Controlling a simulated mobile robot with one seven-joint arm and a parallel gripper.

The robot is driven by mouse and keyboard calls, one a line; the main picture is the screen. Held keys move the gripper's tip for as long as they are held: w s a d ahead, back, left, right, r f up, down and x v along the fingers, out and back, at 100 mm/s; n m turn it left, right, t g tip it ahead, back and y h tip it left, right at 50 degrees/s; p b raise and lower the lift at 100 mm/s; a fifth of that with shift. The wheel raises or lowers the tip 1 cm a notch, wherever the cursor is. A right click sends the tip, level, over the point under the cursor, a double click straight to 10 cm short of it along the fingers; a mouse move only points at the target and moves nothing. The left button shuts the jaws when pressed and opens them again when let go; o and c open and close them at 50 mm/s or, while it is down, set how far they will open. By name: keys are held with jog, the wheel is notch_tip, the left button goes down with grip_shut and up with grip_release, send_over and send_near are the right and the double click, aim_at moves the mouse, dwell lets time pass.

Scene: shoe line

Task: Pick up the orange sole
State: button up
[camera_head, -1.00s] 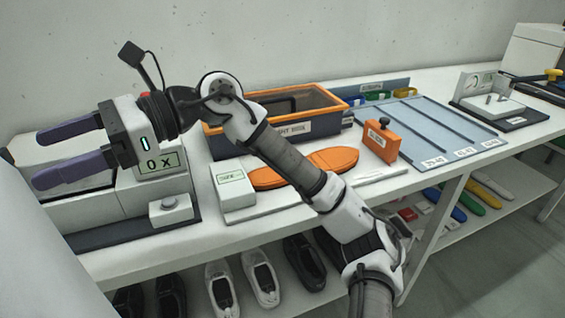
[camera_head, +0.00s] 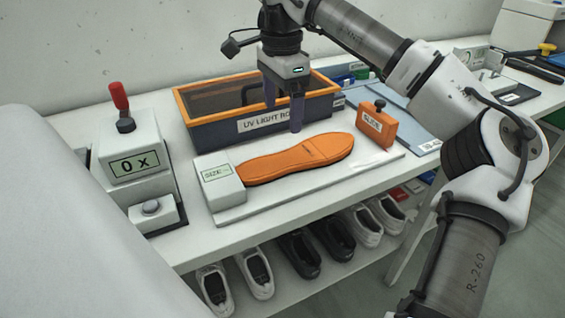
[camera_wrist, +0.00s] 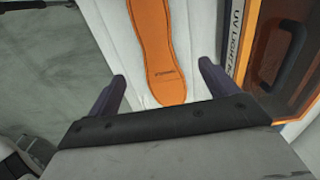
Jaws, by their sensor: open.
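The orange sole (camera_head: 290,160) lies flat on a white board on the table, beside the white size box. In the wrist view the orange sole (camera_wrist: 162,50) runs away from the gripper, with its near end between the two fingers but beyond them. My gripper (camera_head: 283,115) is open and empty, pointing down above the table, behind the sole and in front of the UV light box. In the wrist view my gripper (camera_wrist: 160,88) shows its two dark fingers spread apart, to the left and right of the sole's line.
The UV light box (camera_head: 262,127) with an orange rim stands right behind. The size box (camera_head: 218,183) is at the sole's left end, and an orange glue block (camera_head: 376,127) is at its right. A counter device (camera_head: 135,160) with a red handle stands left. Shoes fill the shelf below.

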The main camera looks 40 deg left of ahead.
send_over(281, 160)
jog(key=f, duration=0.6)
jog(key=shift+w+a, duration=0.15)
jog(key=shift+w, duration=0.2)
jog(key=f, duration=0.5)
jog(key=shift+s+d, duration=0.25)
jog(key=shift+s, duration=0.1)
jog(key=c, duration=1.3)
notch_tip(281, 160, up, 20)
jog(key=p, duration=0.1)
jog(key=shift+p, duration=0.35)
